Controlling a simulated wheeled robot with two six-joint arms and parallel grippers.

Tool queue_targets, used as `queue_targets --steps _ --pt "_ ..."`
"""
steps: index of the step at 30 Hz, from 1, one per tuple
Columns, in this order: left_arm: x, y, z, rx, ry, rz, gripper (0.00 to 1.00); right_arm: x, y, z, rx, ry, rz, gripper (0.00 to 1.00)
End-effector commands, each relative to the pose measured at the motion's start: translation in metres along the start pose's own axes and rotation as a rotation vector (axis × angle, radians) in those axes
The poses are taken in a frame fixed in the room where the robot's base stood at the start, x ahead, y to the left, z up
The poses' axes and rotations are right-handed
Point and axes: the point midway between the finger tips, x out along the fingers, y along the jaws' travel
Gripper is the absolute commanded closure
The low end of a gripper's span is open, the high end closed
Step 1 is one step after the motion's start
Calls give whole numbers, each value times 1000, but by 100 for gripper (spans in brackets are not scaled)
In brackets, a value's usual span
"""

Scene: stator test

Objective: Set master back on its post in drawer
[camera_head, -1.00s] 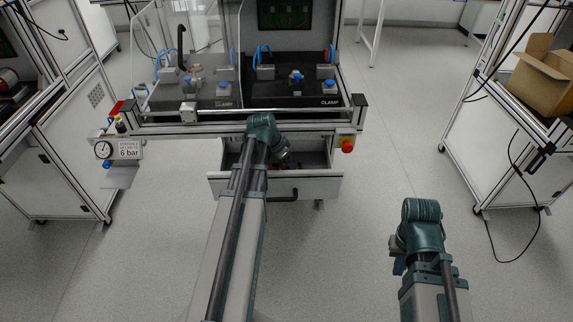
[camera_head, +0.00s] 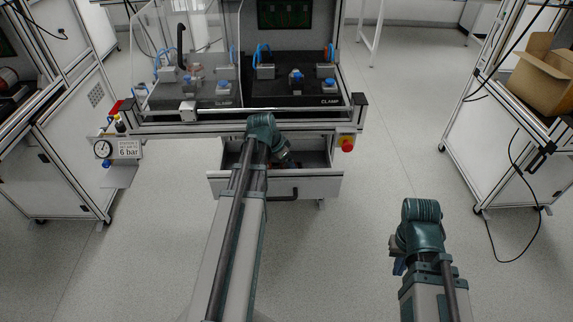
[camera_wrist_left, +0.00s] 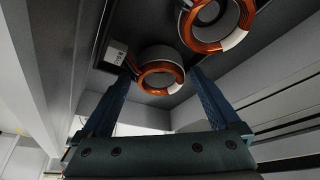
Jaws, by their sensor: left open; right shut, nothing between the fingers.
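The drawer (camera_head: 322,186) under the bench is pulled open. My left arm reaches over it, with the left gripper (camera_wrist_left: 162,76) down inside. In the left wrist view its two blue fingers are open, one on each side of a ring-shaped stator (camera_wrist_left: 160,70) with copper winding. I cannot tell whether they touch it. A second copper-wound stator (camera_wrist_left: 215,25) is beside it. A small white label (camera_wrist_left: 112,52) is on the drawer near the first ring. I cannot tell for certain which ring is the master, and no post shows. My right gripper (camera_head: 398,262) is shut and empty, away from the bench.
Above the drawer is the bench with a black clamp plate (camera_head: 300,97) and a clear guard (camera_head: 205,60). A red stop button (camera_head: 347,145) is at its right corner, a pressure gauge (camera_head: 103,149) at the left. An open cardboard box (camera_head: 545,78) stands far right. The floor between is free.

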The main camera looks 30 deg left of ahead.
Motion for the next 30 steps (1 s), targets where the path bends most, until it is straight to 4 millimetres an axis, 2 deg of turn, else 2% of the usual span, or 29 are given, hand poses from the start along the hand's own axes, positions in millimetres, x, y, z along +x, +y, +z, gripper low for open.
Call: queue_targets --steps 8,30 --pt "-2 0 -1 0 0 0 4 -3 0 0 0 0 0 100" --pt "-34 0 -14 0 0 0 4 -37 4 2 0 0 0 100"
